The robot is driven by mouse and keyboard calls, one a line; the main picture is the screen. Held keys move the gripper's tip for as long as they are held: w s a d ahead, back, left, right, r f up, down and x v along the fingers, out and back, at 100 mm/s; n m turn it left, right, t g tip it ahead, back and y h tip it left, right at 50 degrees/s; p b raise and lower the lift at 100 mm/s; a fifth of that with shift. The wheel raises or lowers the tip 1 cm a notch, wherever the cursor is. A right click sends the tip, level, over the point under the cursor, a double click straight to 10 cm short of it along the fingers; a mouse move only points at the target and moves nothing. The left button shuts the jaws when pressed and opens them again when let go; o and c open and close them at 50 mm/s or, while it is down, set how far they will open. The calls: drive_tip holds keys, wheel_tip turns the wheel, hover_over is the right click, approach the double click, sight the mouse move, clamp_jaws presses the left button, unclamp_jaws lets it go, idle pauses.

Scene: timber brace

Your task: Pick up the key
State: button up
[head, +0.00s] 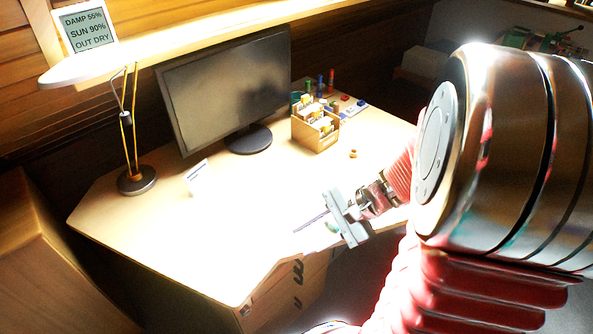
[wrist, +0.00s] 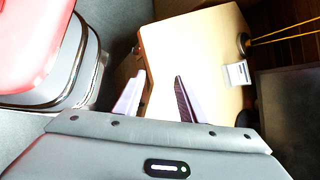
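I cannot make out a key for certain in either view. My gripper (head: 318,225) hangs over the right front part of the desk (head: 235,215) in the head view. In the wrist view my gripper (wrist: 158,76) shows two fingers apart, with nothing between them but the pale desk top and its edge behind. A small dark detail (wrist: 137,50) sits at the desk's edge in the wrist view, too small to identify.
A monitor (head: 225,90), a lamp (head: 135,180) and a small white card (head: 197,178) stand on the desk. The front left of the desk top is clear.

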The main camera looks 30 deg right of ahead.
drive_tip(key=w+d+f+m+t, duration=0.1)
drive_tip(key=d+f+m+t, duration=0.35)
drive_tip(key=d+m, duration=0.4)
drive_tip(key=m+t+h, duration=0.3)
drive_tip(key=m+t, duration=0.1)
drive_tip(key=m, duration=0.4)
approach(335, 223)
drive_tip(key=s, duration=0.3)
drive_tip(key=shift+d+r, duration=0.45)
drive_tip(key=shift+r, duration=0.1)
drive_tip(key=shift+w, duration=0.1)
drive_tip(key=x, duration=0.8)
drive_tip(key=shift+a, duration=0.1)
drive_tip(key=shift+w, duration=0.3)
drive_tip(key=shift+a+f, duration=0.1)
drive_tip(key=shift+x, duration=2.55)
